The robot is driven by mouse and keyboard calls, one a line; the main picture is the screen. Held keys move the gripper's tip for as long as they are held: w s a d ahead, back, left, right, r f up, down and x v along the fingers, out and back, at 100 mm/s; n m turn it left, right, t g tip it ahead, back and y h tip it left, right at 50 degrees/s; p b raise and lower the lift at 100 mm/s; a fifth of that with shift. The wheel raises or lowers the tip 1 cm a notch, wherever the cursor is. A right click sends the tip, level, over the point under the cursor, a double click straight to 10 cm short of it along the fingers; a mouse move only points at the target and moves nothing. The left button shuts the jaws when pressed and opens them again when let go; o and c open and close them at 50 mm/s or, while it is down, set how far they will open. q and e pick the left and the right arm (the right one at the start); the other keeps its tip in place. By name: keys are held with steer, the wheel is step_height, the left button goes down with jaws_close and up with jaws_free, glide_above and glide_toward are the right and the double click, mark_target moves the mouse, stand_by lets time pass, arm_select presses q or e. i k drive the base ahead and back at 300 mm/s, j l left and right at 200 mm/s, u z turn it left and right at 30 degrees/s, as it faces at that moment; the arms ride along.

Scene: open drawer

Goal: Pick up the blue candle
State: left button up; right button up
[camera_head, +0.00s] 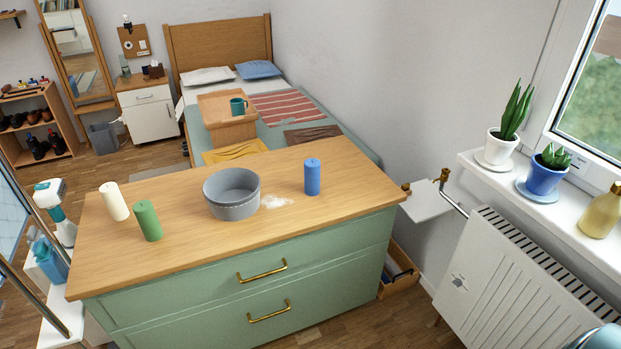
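A green candle (148,221) and a cream candle (115,202) stand upright at the left end of the top. Neither of my grippers shows in the head view.
Both dresser drawers look shut, with brass handles (262,270). The top right of the blue candle is clear. A white radiator (505,285) and a sill with potted plants (545,175) are at the right. A bed (320,118) stands behind. Spray bottles (50,258) stand at the left.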

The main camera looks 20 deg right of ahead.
mark_target(312, 166)
steer(key=z, duration=1.7)
steer(key=i+j, duration=0.1)
steer(key=i, duration=0.5)
